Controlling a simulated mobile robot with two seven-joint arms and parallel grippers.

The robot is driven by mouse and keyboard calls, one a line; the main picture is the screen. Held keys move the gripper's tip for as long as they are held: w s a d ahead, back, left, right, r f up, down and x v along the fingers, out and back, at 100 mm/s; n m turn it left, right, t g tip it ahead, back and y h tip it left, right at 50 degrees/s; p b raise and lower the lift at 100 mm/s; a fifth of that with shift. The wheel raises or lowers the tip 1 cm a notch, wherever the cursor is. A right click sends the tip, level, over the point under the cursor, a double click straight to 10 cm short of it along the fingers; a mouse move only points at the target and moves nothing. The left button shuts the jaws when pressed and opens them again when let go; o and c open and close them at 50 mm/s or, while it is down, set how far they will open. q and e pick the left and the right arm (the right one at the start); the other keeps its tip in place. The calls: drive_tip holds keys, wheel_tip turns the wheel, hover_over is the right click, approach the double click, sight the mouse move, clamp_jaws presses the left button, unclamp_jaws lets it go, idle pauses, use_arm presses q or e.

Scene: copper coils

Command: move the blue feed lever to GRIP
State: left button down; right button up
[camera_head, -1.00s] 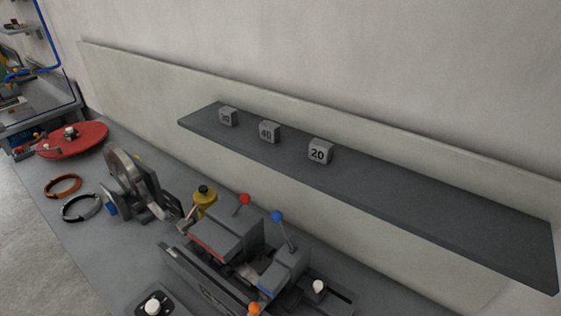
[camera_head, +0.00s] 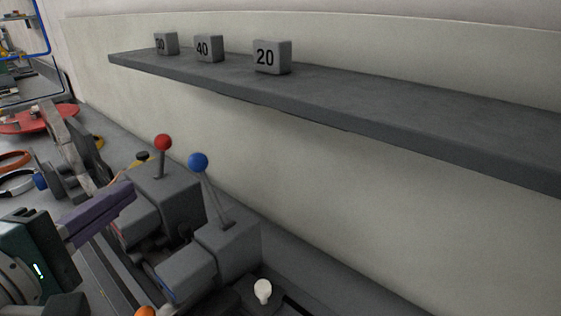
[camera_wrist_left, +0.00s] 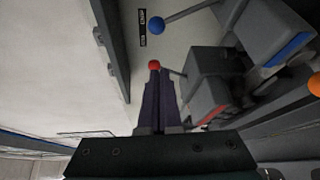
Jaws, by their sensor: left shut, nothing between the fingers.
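The blue feed lever (camera_head: 213,190) is a blue ball on a thin metal rod, rising from a grey machine block and tilted toward the upper left. Its blue ball also shows in the left wrist view (camera_wrist_left: 156,26). A red-knobbed lever (camera_head: 162,144) stands to its left on another block. My left gripper (camera_head: 130,192) has purple fingers, shut and empty, left of the blue lever and apart from it. In the left wrist view, its fingertips (camera_wrist_left: 154,72) appear just below the red ball (camera_wrist_left: 154,64); whether they touch cannot be told. My right gripper is out of view.
A dark shelf (camera_head: 330,100) with blocks marked 20 (camera_head: 271,57) and 40 (camera_head: 208,48) runs along the wall above the machine. A white knob (camera_head: 263,290) and an orange knob (camera_head: 146,312) are low in front. A small dark label (camera_wrist_left: 142,20) shows beside the blue ball.

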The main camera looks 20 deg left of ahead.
sight(211, 192)
use_arm(q)
drive_tip(key=shift+w+a+f+n+y, duration=0.2)
drive_tip(key=shift+a+f+n+y, duration=0.2)
drive_tip(key=shift+a+n, duration=0.2)
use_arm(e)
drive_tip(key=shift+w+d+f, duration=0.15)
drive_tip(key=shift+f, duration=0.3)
use_arm(q)
drive_tip(key=w+d+p, duration=0.2)
drive_tip(key=w, duration=0.7)
drive_tip(key=shift+d, duration=0.4)
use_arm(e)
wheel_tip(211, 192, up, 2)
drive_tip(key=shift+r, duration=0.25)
use_arm(q)
drive_tip(key=shift+d, duration=0.1)
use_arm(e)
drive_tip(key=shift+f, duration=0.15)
